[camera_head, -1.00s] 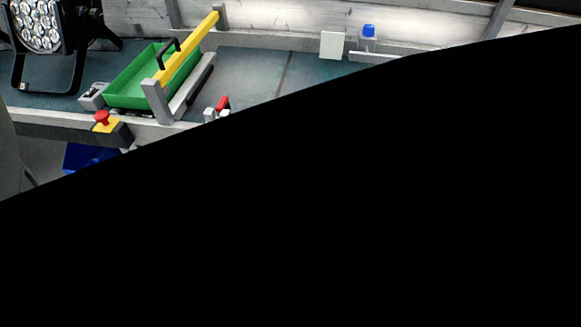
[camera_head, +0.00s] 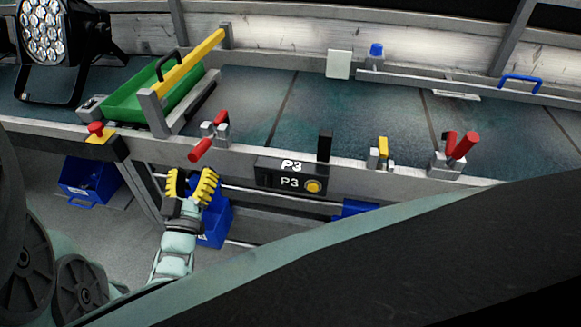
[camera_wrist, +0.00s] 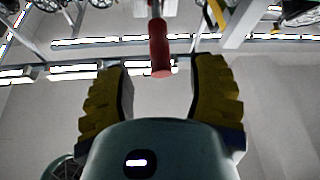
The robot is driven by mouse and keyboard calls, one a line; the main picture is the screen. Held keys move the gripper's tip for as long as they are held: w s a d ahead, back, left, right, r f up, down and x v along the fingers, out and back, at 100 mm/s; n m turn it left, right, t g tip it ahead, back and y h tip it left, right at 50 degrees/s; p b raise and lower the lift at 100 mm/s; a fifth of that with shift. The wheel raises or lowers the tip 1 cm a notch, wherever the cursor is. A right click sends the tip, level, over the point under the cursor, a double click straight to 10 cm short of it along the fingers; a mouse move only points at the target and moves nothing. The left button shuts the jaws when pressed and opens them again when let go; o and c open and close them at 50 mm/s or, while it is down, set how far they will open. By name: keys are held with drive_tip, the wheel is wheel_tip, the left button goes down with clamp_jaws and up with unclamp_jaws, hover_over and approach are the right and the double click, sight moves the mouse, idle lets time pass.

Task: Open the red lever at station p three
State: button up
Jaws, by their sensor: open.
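A red lever (camera_head: 200,150) hangs over the front rail of the bench, left of the P3 sign (camera_head: 291,167). It belongs to a grey clamp (camera_head: 215,131) with a second red tip. My gripper (camera_head: 192,180) is just below the lever in the head view, with its yellow ribbed fingers apart and pointing up. In the wrist view, the red lever (camera_wrist: 159,50) points down between the two open fingers, with gaps on both sides. I see no contact. Another clamp with red handles (camera_head: 465,146) stands to the right of the sign.
A green tray (camera_head: 125,105) and a yellow bar (camera_head: 195,58) stand left of the clamp. Blue bins (camera_head: 88,182) hang below. A yellow-handled clamp (camera_head: 383,148) stands right of the sign.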

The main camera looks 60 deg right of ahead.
sight(200, 150)
drive_tip(key=x, duration=0.6)
drive_tip(key=shift+d, duration=0.2)
drive_tip(key=shift+c, duration=0.3)
drive_tip(key=shift+a, duration=0.15)
clamp_jaws()
